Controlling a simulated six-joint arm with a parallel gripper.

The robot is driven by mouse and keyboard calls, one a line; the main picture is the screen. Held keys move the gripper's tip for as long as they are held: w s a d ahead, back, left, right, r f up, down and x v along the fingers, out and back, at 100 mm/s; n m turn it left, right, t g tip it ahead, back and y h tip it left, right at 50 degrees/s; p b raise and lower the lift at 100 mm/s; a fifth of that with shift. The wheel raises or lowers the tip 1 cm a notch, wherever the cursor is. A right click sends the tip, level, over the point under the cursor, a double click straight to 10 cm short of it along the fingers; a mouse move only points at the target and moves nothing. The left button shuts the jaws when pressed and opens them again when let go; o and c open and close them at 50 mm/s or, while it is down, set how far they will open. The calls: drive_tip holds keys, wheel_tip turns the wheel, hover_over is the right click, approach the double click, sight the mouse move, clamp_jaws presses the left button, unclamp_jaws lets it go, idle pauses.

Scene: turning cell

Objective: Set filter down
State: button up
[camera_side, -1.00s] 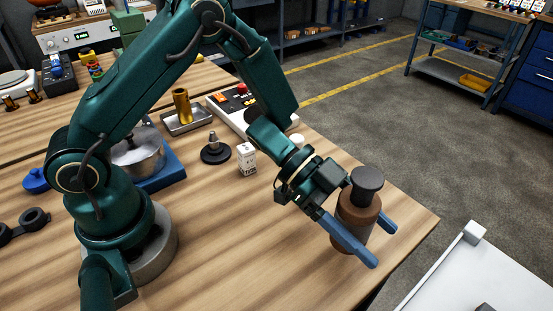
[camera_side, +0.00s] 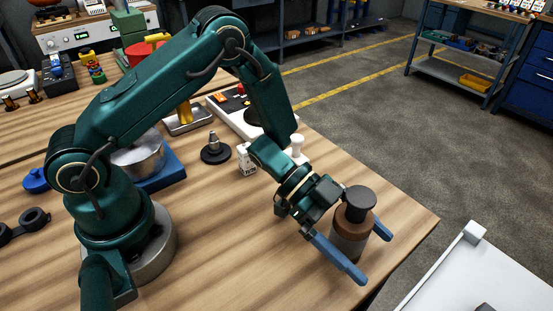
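A metal tray (camera_side: 187,121) is further back. The table edge lies close right of the filter, with a white surface (camera_side: 480,280) beyond.

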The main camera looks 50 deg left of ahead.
drive_tip(key=shift+r, duration=0.2)
drive_tip(key=v, duration=1.1)
drive_tip(key=shift+a+r, duration=0.1)
drive_tip(key=shift+a, duration=0.3)
drive_tip(key=w+a+r+n+t+y, duration=0.6)
drive_tip(key=w+a+r+t+y, duration=0.25)
drive_tip(key=a+y, duration=0.2)
drive_tip(key=s+a+r+n+g+y, duration=0.2)
drive_tip(key=s+a+r+n+y, duration=0.15)
drive_tip(key=s+n+y, duration=0.2)
drive_tip(key=s+d+f+n+g+h, duration=0.1)
drive_tip(key=s+d+n+g, duration=0.1)
drive_tip(key=s, duration=0.5)
drive_tip(key=s+d+f+n+g+h, duration=0.1)
drive_tip(key=s+d+g+h, duration=0.1)
drive_tip(key=s, duration=0.4)
drive_tip(key=shift+s+d+f+n, duration=0.2)
drive_tip(key=shift+s+f+n, duration=0.15)
drive_tip(key=shift+f, duration=0.05)
